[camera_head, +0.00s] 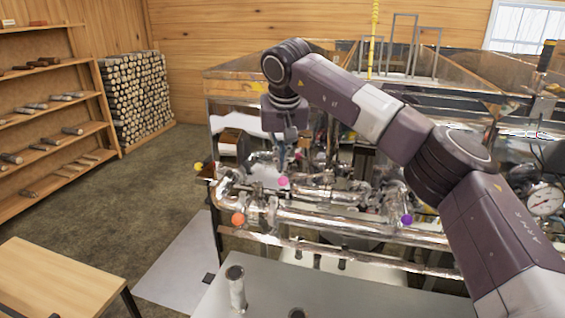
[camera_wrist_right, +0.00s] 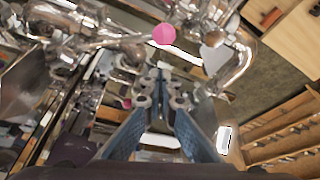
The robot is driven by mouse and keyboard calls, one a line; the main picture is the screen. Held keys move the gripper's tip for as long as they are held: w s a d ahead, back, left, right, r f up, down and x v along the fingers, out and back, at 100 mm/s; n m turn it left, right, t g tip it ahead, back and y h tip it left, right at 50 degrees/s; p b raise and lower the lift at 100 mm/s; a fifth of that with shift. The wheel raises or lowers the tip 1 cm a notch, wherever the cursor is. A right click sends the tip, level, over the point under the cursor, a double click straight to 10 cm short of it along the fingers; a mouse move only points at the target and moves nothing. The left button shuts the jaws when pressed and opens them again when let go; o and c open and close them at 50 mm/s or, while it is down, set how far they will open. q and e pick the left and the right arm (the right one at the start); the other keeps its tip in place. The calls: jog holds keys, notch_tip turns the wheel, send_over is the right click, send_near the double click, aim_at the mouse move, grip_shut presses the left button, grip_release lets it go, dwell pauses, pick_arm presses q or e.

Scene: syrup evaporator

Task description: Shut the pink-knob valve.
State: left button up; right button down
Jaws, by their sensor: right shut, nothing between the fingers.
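The pink knob (camera_head: 283,181) sits among the shiny pipes at the front of the evaporator. It also shows as a pink ball (camera_wrist_right: 163,34) at the top of the right wrist view. My right gripper (camera_head: 281,164) points down just above the pink knob in the head view. In the right wrist view its blue-grey fingers (camera_wrist_right: 160,88) are together and empty, with the pink knob beyond their tips. I cannot tell whether they touch it. The valve's handle and body are hard to make out among the reflections. My left gripper is not in view.
Orange (camera_head: 238,219), purple (camera_head: 407,219) and yellow (camera_head: 198,166) knobs sit on nearby pipes. A pressure gauge (camera_head: 545,200) is at the right. A grey table (camera_head: 330,295) stands in front, a wooden table (camera_head: 60,285) at left. Floor at left is open.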

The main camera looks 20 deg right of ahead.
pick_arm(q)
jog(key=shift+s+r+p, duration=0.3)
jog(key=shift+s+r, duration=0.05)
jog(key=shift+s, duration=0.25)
pick_arm(e)
jog(key=shift+s+a+f, duration=0.1)
jog(key=shift+s+a, duration=0.05)
jog(key=shift+s, duration=0.55)
jog(key=shift+s+a+f, duration=0.1)
jog(key=shift+s, duration=0.6)
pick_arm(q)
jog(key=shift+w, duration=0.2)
pick_arm(e)
jog(key=shift+s, duration=0.1)
